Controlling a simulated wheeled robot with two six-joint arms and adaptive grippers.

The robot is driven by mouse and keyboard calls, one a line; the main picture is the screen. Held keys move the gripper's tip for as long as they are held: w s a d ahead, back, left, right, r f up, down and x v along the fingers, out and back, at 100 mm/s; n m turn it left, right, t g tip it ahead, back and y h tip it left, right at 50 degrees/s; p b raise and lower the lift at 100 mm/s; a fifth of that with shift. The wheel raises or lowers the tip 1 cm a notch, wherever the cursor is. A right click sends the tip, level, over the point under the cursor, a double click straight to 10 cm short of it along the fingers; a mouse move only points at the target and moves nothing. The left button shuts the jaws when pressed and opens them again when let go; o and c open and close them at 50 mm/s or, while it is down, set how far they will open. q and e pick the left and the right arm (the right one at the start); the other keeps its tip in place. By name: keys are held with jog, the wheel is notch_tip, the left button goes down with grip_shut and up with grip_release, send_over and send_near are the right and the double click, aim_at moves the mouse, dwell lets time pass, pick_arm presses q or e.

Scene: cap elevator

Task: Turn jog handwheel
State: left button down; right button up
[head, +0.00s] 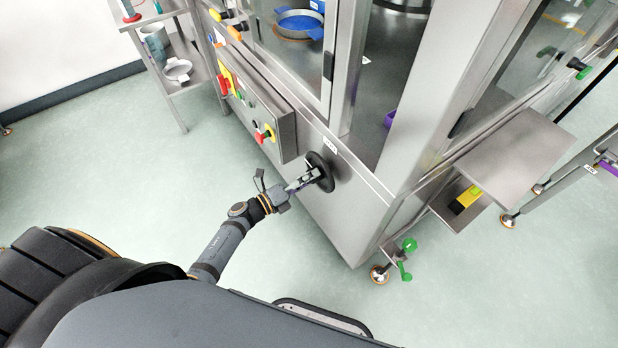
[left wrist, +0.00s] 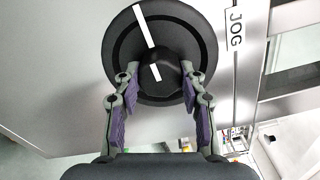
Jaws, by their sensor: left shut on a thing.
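The jog handwheel (left wrist: 127,38) is a black disc with a raised hub (left wrist: 160,64) and a white stripe, in the middle top of the left wrist view. In the head view the handwheel (head: 322,171) sits on the lower front of the steel machine. My left gripper (left wrist: 158,78) has its fingers on either side of the hub and is shut on it. The left gripper (head: 303,181) also shows in the head view at the wheel, covering part of it. The white stripe leans up and to the left. My right gripper is in neither view.
A JOG label (left wrist: 235,30) is right of the wheel. A control box (head: 262,110) with coloured buttons juts out above left. A steel shelf (head: 515,155) and green levers (head: 406,262) are at the right. The floor (head: 130,160) at left is clear.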

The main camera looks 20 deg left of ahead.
pick_arm(q)
jog(key=c, duration=0.8)
grip_release()
jog(key=shift+o, duration=0.2)
jog(key=v, duration=1.2)
jog(key=shift+a+f, duration=0.1)
